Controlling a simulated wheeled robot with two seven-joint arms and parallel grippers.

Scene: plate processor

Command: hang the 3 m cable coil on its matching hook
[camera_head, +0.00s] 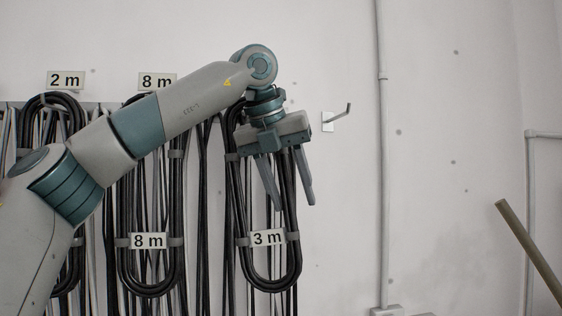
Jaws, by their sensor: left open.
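The 3 m cable coil (270,285) is a long black loop hanging upright against the wall, with a white "3 m" tag (267,238) near its bottom. My left gripper (293,204) is open and points down in front of the coil's upper right part. Its fingers are apart, and I cannot tell whether the coil's right strand lies between them. The coil's top is partly behind my left arm and gripper, so what holds it there is hidden. An empty bare hook (340,115) sticks out of the wall to the right of the gripper. My right gripper is not in view.
A black coil tagged 8 m (148,290) hangs left of the 3 m coil, under an "8 m" sign (157,81). Another coil hangs under a "2 m" sign (66,80). Thin cables hang between them. A wall conduit (384,200) runs right of the hook. A slanted pole (530,250) stands lower right.

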